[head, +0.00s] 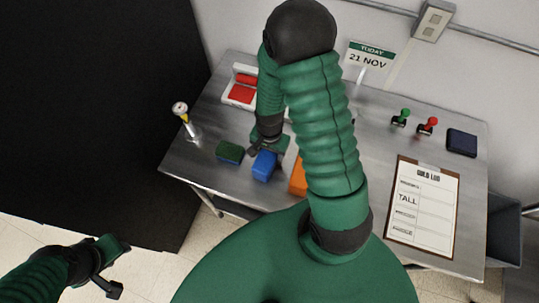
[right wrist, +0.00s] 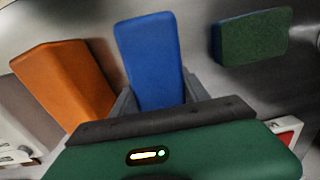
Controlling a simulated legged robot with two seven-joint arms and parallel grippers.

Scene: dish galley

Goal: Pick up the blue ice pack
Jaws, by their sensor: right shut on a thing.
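The blue ice pack (head: 264,168) lies at the near left of the steel table, between a green sponge-like block and an orange block. My right gripper (head: 268,148) reaches down to it and is shut on its end. In the right wrist view the blue ice pack (right wrist: 150,55) sits between the two grey fingers, with its far part sticking out past them. My left gripper (head: 120,268) is open and empty at the lower left, off the table and above the floor.
The green block (head: 229,152) and the orange block (head: 298,178) flank the ice pack closely. My right arm hides the table's middle.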

